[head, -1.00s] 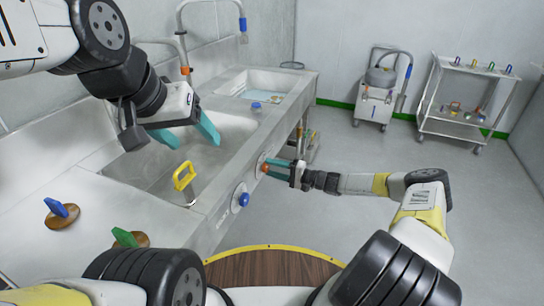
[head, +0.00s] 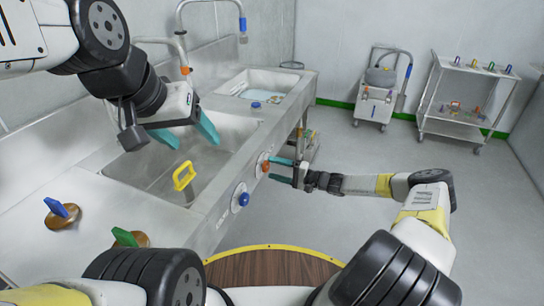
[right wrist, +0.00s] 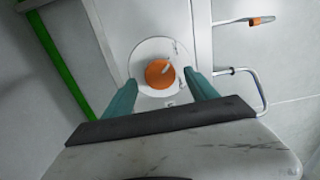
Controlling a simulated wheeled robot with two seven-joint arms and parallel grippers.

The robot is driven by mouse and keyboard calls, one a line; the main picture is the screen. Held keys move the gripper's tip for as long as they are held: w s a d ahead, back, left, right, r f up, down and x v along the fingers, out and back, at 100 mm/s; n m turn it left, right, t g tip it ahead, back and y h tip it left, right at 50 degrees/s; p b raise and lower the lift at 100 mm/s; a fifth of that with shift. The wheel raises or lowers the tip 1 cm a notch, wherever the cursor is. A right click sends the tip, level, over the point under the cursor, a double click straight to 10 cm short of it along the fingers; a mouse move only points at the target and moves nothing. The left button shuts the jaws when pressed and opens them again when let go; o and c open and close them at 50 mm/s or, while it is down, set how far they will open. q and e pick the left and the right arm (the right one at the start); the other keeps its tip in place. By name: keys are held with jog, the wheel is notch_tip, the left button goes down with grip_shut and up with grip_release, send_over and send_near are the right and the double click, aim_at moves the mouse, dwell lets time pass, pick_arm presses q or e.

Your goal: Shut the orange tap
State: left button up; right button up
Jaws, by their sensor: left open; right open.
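The orange tap (head: 265,166) is a round knob on a white disc on the front face of the sink counter. In the right wrist view the orange tap (right wrist: 160,73) sits between and a little beyond the fingertips, on a disc with small marks. My right gripper (head: 281,169) is open, its teal fingers pointing at the tap from the right, apart from it; it also shows in the right wrist view (right wrist: 162,95). My left gripper (head: 187,134) is open and empty above the near sink basin.
A blue knob (head: 243,199) is on the same front face, nearer me. Blue (head: 62,208) and green (head: 126,237) handles are on the counter at left. A trolley (head: 466,100) stands at the back right. The floor between is clear.

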jog(key=v, duration=0.6)
jog(key=shift+d, duration=0.25)
jog(key=shift+s, duration=0.1)
jog(key=s+r+n+g+h, duration=0.45)
jog(key=s+r, duration=0.25)
jog(key=r, duration=0.4)
jog(key=s+r+n+g+h, duration=0.3)
jog(key=s+r+h, duration=0.35)
jog(key=r, duration=0.35)
jog(key=s+d+r+m+t+h, duration=0.1)
jog(key=s+d+r+t, duration=0.1)
jog(key=s+r, duration=0.7)
jog(key=s+d+r+m+t+h, duration=0.1)
jog(key=s+d+r+t+h, duration=0.1)
jog(key=s+r, duration=0.6)
jog(key=shift+s+d+r+t, duration=0.35)
jog(key=shift+s+d+t, duration=0.35)
jog(key=shift+s+t, duration=0.95)
jog(key=shift+s+m+g, duration=0.25)
jog(key=shift+g, duration=0.05)
